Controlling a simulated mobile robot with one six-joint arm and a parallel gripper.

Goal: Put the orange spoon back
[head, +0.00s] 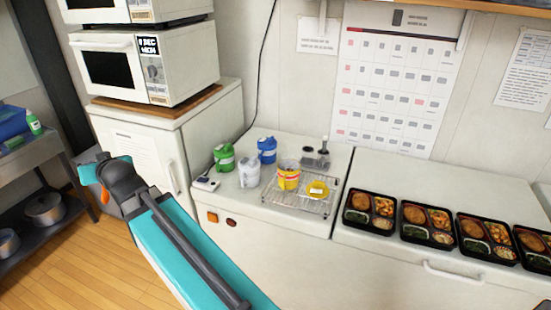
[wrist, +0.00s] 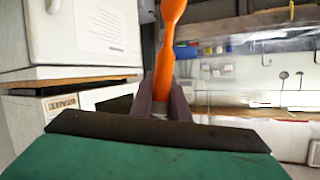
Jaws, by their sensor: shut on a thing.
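The orange spoon (wrist: 166,45) stands upright in the wrist view, its lower end between the two dark fingers of my gripper (wrist: 160,98). My gripper is shut on it. The top of the spoon runs out of the picture. In the head view my teal arm reaches to the left, in front of the white cabinet. A small orange patch shows beside its end there; I cannot tell whether it is the spoon. The fingers are not clear in that view.
A wire rack (head: 300,203) on the counter carries a yellow can (head: 289,175) and a yellow dish (head: 318,188). Green (head: 224,157), blue (head: 267,150) and white (head: 249,171) containers stand beside it. Bento trays (head: 370,211) line the right. A microwave (head: 150,62) stands upper left.

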